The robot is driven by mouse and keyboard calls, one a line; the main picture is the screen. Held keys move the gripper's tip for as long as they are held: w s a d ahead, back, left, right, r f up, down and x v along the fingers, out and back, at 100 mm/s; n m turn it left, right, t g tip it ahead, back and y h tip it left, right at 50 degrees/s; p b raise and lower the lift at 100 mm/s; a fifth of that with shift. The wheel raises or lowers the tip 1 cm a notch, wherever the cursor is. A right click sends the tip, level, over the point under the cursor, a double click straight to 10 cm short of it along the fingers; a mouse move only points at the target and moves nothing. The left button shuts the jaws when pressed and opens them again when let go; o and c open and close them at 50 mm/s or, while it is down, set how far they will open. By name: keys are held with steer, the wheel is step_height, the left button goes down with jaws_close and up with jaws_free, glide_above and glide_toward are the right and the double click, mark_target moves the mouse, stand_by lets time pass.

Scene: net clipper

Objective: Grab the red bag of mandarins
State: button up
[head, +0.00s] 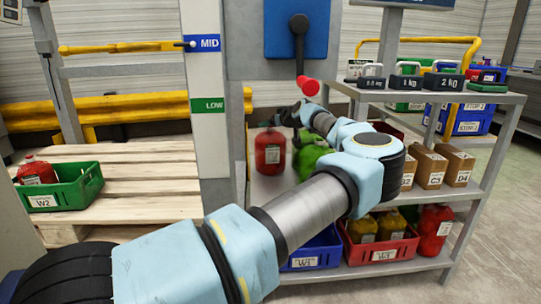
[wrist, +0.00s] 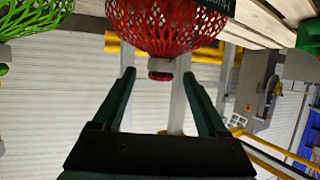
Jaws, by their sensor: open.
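The red net bag of mandarins (head: 269,152) stands on the middle shelf in the head view, left of a green net bag (head: 311,158). In the wrist view the red bag (wrist: 166,22) fills the top centre, and its pale neck band and red knob (wrist: 160,72) show between my fingertips. My gripper (wrist: 158,78) is open, with one finger on each side of the neck and visible gaps. In the head view my gripper (head: 287,116) is small and partly hidden by my wrist, above the red bag.
The green bag (wrist: 28,20) shows at the wrist view's upper left. A grey post (head: 210,110) stands left of the red bag. Weights (head: 409,80) line the top shelf. Brown boxes (head: 430,166) stand right of my arm. A green crate (head: 75,196) holds another red bag (head: 37,172).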

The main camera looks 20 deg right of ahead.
steer(key=shift+w+f, duration=0.1)
steer(key=shift+w, duration=0.2)
steer(key=shift+c, duration=0.3)
jaws_close()
stand_by(1.0)
